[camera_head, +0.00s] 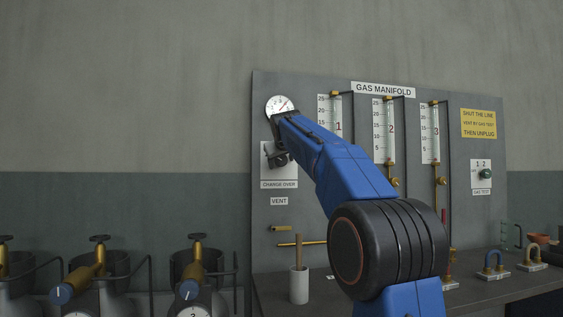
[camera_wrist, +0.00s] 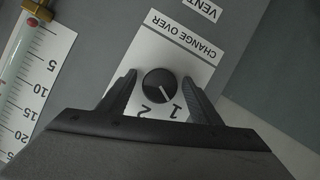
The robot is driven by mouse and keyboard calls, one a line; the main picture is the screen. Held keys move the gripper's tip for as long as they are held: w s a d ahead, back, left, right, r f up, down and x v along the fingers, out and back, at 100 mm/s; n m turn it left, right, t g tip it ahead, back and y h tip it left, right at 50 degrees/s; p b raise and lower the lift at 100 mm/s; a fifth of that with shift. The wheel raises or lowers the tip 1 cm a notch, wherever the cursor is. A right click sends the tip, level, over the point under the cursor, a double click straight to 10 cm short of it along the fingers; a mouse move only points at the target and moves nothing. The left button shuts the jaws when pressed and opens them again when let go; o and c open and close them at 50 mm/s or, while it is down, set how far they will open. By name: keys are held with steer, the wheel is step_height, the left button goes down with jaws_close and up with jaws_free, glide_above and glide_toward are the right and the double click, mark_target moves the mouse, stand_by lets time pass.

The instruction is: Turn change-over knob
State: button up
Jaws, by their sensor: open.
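The change-over knob (camera_wrist: 160,85) is a round black dial with a white pointer line, on a white plate (camera_wrist: 186,60) marked CHANGE OVER with numbers 1 and 2. In the wrist view the pointer line aims toward the 1. My gripper (camera_wrist: 160,84) is open, with one finger on each side of the knob and a visible gap to both. How far the fingertips are from the panel is hard to tell. In the head view my gripper (camera_head: 277,158) is over the charge-over plate (camera_head: 279,178) and hides the knob.
The grey GAS MANIFOLD panel (camera_head: 300,215) carries a round gauge (camera_head: 281,106) just above my gripper and glass tube scales to the right. A smaller knob (camera_head: 485,174) is at the far right. Gas cylinders with brass valves (camera_head: 195,262) stand lower left. A bench (camera_head: 325,296) runs below.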

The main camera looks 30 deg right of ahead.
steer(key=c, duration=1)
steer(key=shift+c, duration=0.2)
steer(key=shift+m, duration=0.3)
steer(key=m+y, duration=0.2)
steer(key=shift+d+m, duration=0.1)
steer(key=shift+m, duration=0.2)
steer(key=m+t+y, duration=0.1)
steer(key=m+y, duration=0.1)
steer(key=m, duration=0.1)
steer(key=shift+m+t+y, duration=0.3)
steer(key=m+t+y, duration=0.1)
steer(key=m, duration=0.1)
steer(key=m+t+y, duration=0.1)
steer(key=m, duration=0.2)
steer(key=shift+f+y, duration=0.1)
steer(key=shift+y, duration=0.2)
steer(key=m+t, duration=0.1)
steer(key=m, duration=0.2)
steer(key=m+t, duration=0.1)
steer(key=m, duration=0.2)
steer(key=shift+y, duration=0.3)
